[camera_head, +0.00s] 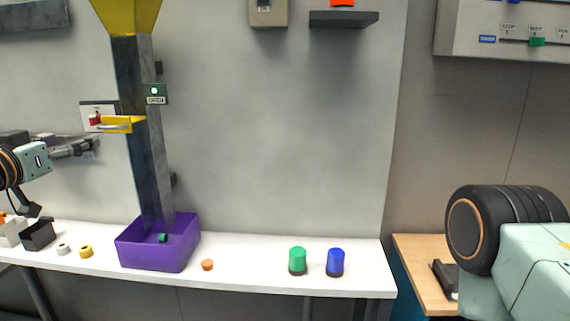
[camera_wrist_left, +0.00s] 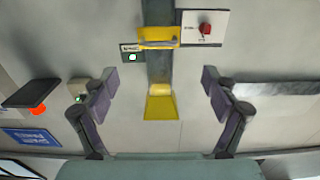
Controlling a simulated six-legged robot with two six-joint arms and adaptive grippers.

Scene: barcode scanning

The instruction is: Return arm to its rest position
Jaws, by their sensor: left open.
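My left gripper (camera_head: 72,149) is at the left edge of the head view, raised above the white table (camera_head: 240,279). In the left wrist view its two fingers stand wide apart, and the left gripper (camera_wrist_left: 160,82) is open with nothing between the pads. Beyond the fingers is the wall with the dark chute (camera_head: 148,140) and its yellow funnel (camera_wrist_left: 160,107). My right arm's mint and black links show at the right of the head view; its gripper does not show.
A purple bin (camera_head: 150,256) stands under the chute. A green cylinder (camera_head: 298,261), a blue cylinder (camera_head: 335,262) and an orange piece (camera_head: 207,265) stand on the table. A yellow bracket (camera_head: 118,123) juts from the chute near my left gripper. A wooden table (camera_head: 415,262) is at right.

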